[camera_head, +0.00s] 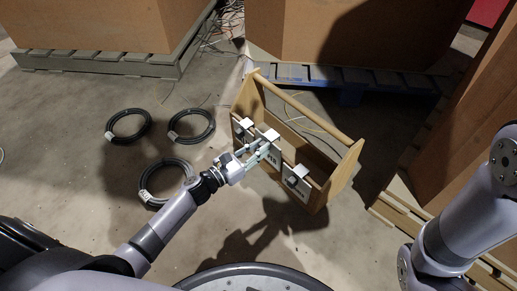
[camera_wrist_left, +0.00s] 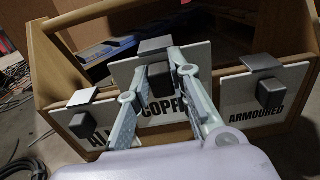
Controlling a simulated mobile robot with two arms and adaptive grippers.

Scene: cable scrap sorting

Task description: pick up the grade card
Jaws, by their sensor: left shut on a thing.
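My left gripper (camera_head: 261,152) is shut on the dark block on this card's front. In the left wrist view the fingers (camera_wrist_left: 160,78) stand on either side of that block. A card marked ARMOURED (camera_wrist_left: 258,107) hangs to its right. My right gripper is out of view.
The carrier has a long round handle (camera_head: 305,107) above an open box. Several black cable coils (camera_head: 128,125) lie on the floor at left. Large cardboard boxes (camera_head: 100,25) on pallets stand behind, and a blue pallet (camera_head: 350,97) is behind the carrier. Loose cables lie between the pallets.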

